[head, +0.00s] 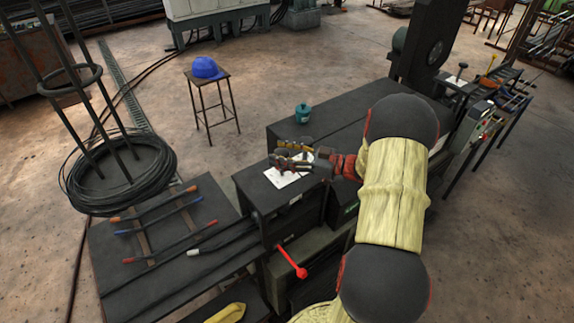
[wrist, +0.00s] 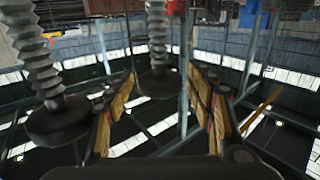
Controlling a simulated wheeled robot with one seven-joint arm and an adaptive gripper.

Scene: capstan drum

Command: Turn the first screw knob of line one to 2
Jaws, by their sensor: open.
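In the wrist view, which looks upside down, two black round screw knobs sit on grey threaded shafts. One knob (wrist: 60,118) is large and near, at the left. The other knob (wrist: 158,82) is in the middle, farther off, in the gap between my fingers. My gripper (wrist: 162,92) is open, with yellowish pads on either side of that gap. I cannot tell whether the pads touch the knob. In the head view my gripper (head: 284,156) hangs over the dark machine top near white paper (head: 283,178). The knobs cannot be made out there, and no number markings are readable.
A teal pot (head: 303,113) stands on the dark top behind my gripper. A red-handled lever (head: 292,262) sticks out in front. A bench (head: 165,285) with coloured-handled rods lies at the left.

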